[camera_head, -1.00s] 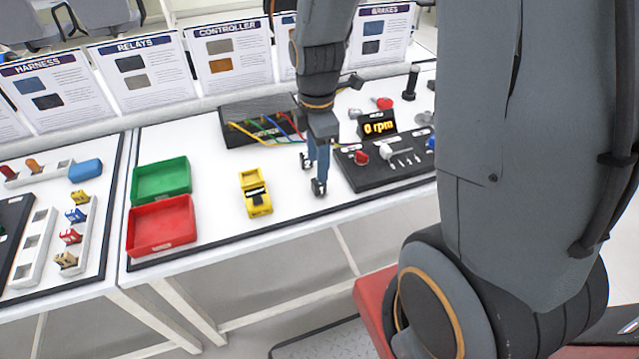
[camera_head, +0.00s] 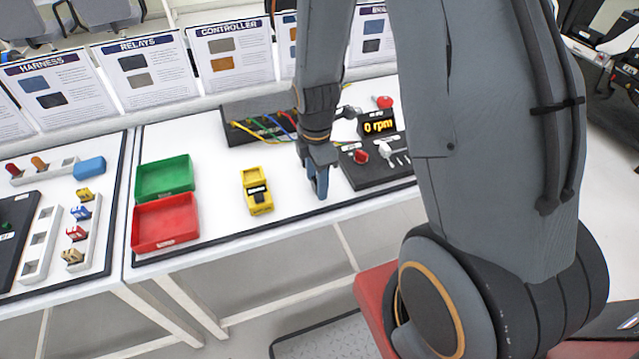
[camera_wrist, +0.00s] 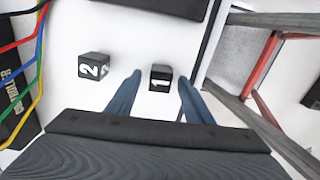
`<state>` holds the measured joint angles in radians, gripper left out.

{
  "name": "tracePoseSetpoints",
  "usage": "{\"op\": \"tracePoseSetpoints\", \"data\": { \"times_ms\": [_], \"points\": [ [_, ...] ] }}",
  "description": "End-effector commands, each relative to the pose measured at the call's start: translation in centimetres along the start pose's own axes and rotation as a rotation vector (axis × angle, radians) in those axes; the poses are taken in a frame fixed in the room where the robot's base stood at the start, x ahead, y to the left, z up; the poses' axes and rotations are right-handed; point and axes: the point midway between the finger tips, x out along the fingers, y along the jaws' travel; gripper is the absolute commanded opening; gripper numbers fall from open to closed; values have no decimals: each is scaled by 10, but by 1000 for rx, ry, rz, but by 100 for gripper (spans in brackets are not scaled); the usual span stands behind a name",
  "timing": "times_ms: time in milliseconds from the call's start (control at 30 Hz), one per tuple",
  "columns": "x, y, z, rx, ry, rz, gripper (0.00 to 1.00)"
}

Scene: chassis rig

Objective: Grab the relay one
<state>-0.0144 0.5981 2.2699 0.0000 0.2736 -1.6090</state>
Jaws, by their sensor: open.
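A small black cube marked 1 (camera_wrist: 161,78), apparently the relay one, sits on the white table in the wrist view. My gripper (camera_wrist: 160,81) is open, with one blue finger on each side of this cube in the picture. Gaps show between the cube and both fingers; I cannot tell how far above it they are. A second black cube marked 2 (camera_wrist: 94,66) stands to the left, outside the fingers. In the head view my gripper (camera_head: 319,186) is low over the table near its front edge, and I cannot make out the cubes there.
A black panel with dials and a 0 rpm display (camera_head: 379,127) is close right of my gripper. A yellow meter (camera_head: 256,191) lies left, then red (camera_head: 165,222) and green (camera_head: 165,176) trays. A black unit with coloured wires (camera_head: 262,118) is behind.

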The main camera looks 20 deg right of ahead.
Motion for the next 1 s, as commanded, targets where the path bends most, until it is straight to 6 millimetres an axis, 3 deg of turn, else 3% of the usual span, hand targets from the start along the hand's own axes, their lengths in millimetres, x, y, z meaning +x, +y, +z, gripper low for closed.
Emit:
{"op": "tracePoseSetpoints", "data": {
  "times_ms": [267,533,1000],
  "points": [
    [2,0,0,0,0,0,45],
    [1,0,0,0,0,0,2],
    [-11,1,0,0,0,2,2]
  ]
}}
